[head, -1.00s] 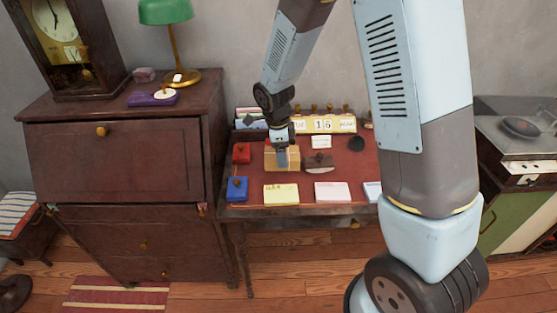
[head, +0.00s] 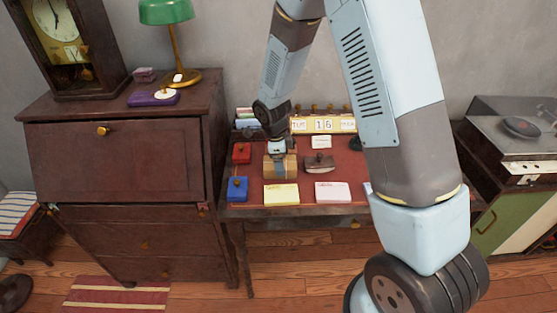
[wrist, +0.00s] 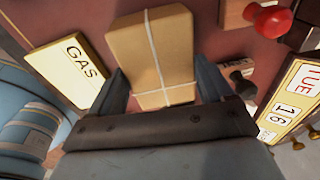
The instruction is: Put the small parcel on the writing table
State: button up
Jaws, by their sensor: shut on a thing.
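The small parcel (head: 291,169) is a tan box tied with pale string. It is over the red top of the writing table (head: 301,174), near the middle. My gripper (head: 281,160) comes down on it from above. In the wrist view the parcel (wrist: 150,50) sits between the two fingers of my gripper (wrist: 163,85), which are shut on its sides. I cannot tell whether its underside touches the table. The fingers and wrist hide part of the parcel in the head view.
A calendar (head: 324,125) stands at the back. A tall bureau (head: 115,160) stands left.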

jog(key=o, duration=1.1)
jog(key=s+d+r+n, duration=0.2)
jog(key=r, duration=0.8)
jog(key=s+d+r+n, duration=0.1)
jog(key=d+r, duration=0.1)
jog(key=r, duration=0.8)
jog(key=s+d+r+n+t, duration=0.1)
jog(key=s+d+r+n, duration=0.3)
jog(key=s, duration=0.3)
jog(key=s+d+r+n+t+y, duration=0.1)
jog(key=s+d+r+n+t, duration=0.1)
jog(key=s+d+r+n, duration=0.3)
jog(key=s+d+r+n+t, duration=0.1)
jog(key=s+d+r+n, duration=0.4)
jog(key=s, duration=0.5)
jog(key=shift+s+d+r+n+t, duration=0.15)
jog(key=shift+s+r+n+t, duration=0.2)
jog(key=shift+r+n, duration=0.55)
